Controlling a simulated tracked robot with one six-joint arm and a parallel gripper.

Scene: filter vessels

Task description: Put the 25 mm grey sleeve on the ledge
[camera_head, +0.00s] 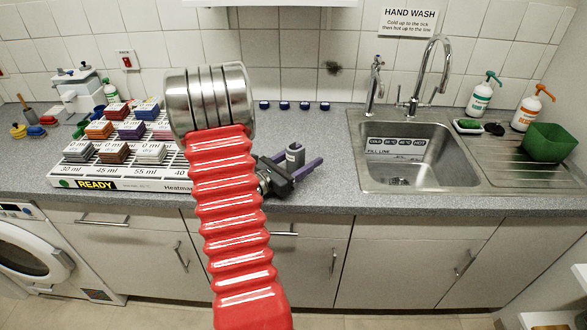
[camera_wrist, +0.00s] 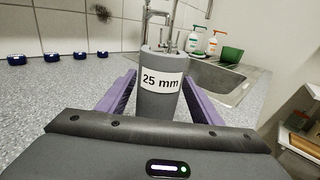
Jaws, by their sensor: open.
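The grey sleeve labelled "25 mm" (camera_wrist: 160,104) stands upright in the middle of the wrist view. It also shows in the head view (camera_head: 294,156), small and partly hidden low down by my gripper. My gripper (camera_head: 298,163) is low over the worktop, with its purple jaws open. In the wrist view the jaws (camera_wrist: 160,85) lie on either side of the sleeve, with a gap visible at each side. The sleeve's foot is hidden by the gripper body, so its contact with the worktop is unclear. I cannot pick out a ledge for certain.
A tiered rack (camera_head: 115,182) of labelled, coloured blocks stands at the left, with a "READY" sign. Several dark blue caps (camera_head: 284,105) line the back of the worktop. A steel sink (camera_head: 354,180) with taps is at the right, with bottles and a green tub (camera_head: 548,142) beyond.

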